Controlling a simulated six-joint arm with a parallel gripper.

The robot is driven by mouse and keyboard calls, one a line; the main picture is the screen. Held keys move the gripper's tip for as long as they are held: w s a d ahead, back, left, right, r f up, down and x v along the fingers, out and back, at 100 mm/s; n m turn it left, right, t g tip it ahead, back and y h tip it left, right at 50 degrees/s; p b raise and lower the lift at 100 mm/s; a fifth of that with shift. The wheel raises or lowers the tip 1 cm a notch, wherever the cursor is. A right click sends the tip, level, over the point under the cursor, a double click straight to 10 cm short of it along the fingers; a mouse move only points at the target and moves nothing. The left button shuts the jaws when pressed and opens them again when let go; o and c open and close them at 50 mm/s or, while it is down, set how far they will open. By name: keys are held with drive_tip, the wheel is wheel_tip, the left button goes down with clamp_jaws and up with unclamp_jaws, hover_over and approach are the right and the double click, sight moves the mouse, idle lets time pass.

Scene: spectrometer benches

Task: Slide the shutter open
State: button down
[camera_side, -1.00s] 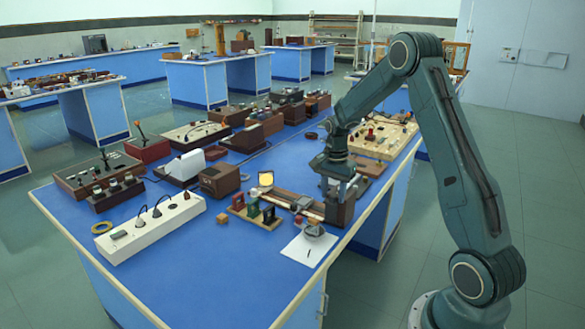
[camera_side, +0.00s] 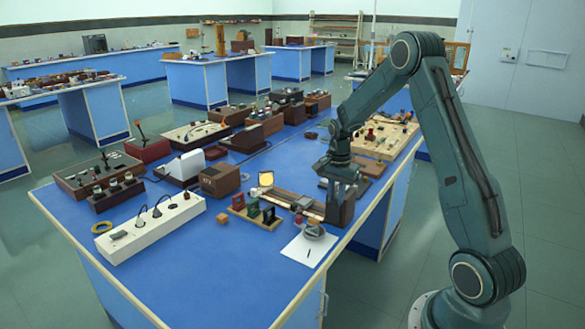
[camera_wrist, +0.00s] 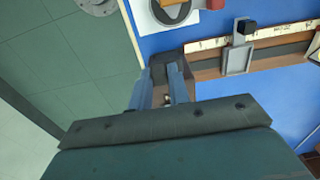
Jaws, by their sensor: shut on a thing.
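A dark brown box (camera_side: 340,210) stands at the near right end of a long optical rail (camera_side: 290,200), by the table edge. My gripper (camera_side: 341,188) points down at the top of this box. In the wrist view, the two blue-grey fingers of my gripper (camera_wrist: 166,80) reach the dark box (camera_wrist: 187,62) at the end of the rail (camera_wrist: 282,52). The fingers are shut on a small part at the box, which I take to be the shutter. The fingers and box largely hide that part, so its position is unclear.
A grey holder (camera_wrist: 239,56) stands on the rail close to the box. A white sheet (camera_side: 304,252) with a round grey item (camera_side: 313,232) lies in front. A stand with coloured frames (camera_side: 254,212) is left of the rail. Blue table front is clear.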

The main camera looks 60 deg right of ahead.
drive_tip(key=shift+s, duration=1.05)
drive_tip(key=c, duration=1.3)
unclamp_jaws()
drive_tip(key=shift+w+r, duration=0.1)
drive_tip(key=shift+r, duration=0.05)
wheel_tip(320, 180, up, 14)
drive_tip(key=shift+f, duration=0.2)
